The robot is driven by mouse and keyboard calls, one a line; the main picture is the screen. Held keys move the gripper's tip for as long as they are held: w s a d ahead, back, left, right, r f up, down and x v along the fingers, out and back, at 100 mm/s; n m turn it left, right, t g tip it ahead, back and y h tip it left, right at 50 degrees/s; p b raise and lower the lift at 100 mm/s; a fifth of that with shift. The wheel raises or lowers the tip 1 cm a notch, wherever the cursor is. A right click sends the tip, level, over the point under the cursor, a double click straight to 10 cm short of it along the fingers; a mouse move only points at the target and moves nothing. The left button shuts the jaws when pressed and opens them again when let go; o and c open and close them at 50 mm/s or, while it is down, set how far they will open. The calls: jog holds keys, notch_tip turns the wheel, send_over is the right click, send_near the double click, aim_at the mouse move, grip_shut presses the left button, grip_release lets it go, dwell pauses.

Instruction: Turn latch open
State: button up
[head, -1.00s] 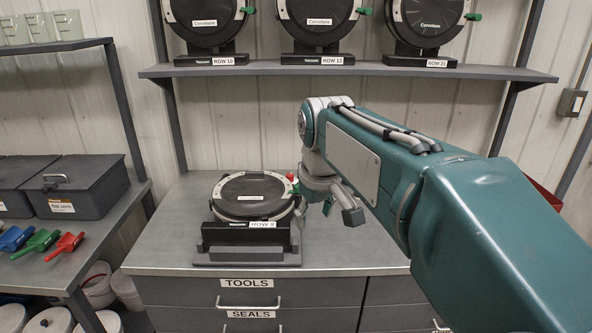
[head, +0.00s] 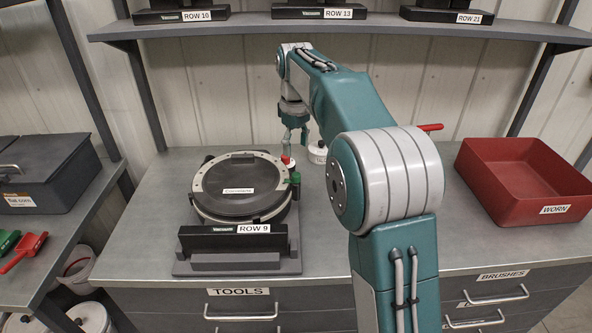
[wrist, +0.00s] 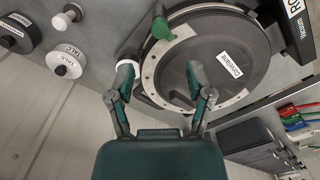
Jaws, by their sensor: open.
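The seed meter marked ROW 9 (head: 240,188) lies face up in its dark stand on the bench, a round black disc with a pale rim. A green latch knob (head: 295,179) stands at its right rim; in the wrist view the green latch (wrist: 162,27) shows at the rim, beyond the fingertips. My gripper (head: 294,138) is above the bench by the meter's back right edge. In the wrist view my gripper (wrist: 160,80) is open, its fingers spread, with nothing visibly held. The left finger partly covers a small white piece.
A red WORN bin (head: 517,178) stands at the bench's right. A white-capped container (head: 318,152) stands behind the meter; talc containers (wrist: 65,62) show in the wrist view. A shelf (head: 340,28) crosses above. Bare bench lies left of the meter.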

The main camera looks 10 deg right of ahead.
aim_at(296, 174)
notch_tip(296, 174, down, 9)
jog(key=shift+r, duration=0.1)
dwell(0.3)
grip_shut()
